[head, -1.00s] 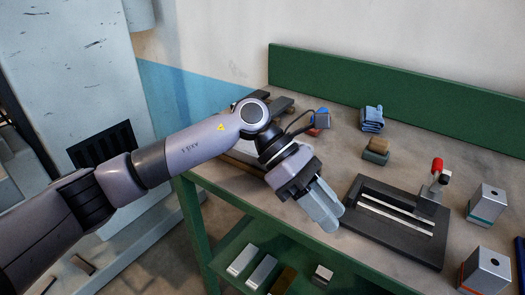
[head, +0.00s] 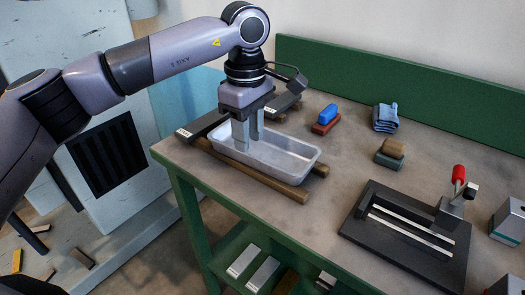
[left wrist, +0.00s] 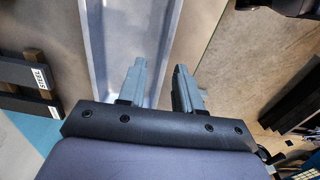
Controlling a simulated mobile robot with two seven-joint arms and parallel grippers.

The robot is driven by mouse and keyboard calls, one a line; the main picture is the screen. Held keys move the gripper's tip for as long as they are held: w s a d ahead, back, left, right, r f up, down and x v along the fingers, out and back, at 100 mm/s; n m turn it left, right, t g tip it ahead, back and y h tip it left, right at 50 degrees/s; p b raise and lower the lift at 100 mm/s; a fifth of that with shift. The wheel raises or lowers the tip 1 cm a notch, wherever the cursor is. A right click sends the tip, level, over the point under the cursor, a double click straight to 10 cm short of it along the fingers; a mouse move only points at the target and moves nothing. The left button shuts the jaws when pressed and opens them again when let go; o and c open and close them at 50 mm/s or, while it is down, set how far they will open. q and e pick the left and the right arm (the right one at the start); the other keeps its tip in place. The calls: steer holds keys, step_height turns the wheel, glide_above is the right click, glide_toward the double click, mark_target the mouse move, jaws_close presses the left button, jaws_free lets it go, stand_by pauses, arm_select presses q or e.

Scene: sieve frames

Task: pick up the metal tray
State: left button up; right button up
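The metal tray (head: 285,158) is a shallow silver pan lying across two wooden bars on the workbench, its long side facing the front edge. My left gripper (head: 248,146) points straight down at the left part of the tray. Its two fingers are apart. In the left wrist view the tray's long wall (left wrist: 126,30) runs up the picture beside my left gripper (left wrist: 160,67). One finger is over the tray and the other on the bench side, so they seem to straddle the rim. Contact cannot be told. My right gripper is in neither view.
Dark steel bars (head: 203,126) lie left of the tray. A blue-and-red block (head: 327,118), a folded blue cloth (head: 386,117) and a brush-like block (head: 391,151) stand behind it. A black fixture with a red-handled clamp (head: 405,228) is at the right. Bench between is clear.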

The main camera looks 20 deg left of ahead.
arm_select(q)
step_height(320, 180, down, 4)
steer(key=shift+s+d+r, duration=0.1)
steer(key=shift+s+r, duration=0.05)
steer(key=shift+r, duration=0.05)
jaws_close()
stand_by(1.3)
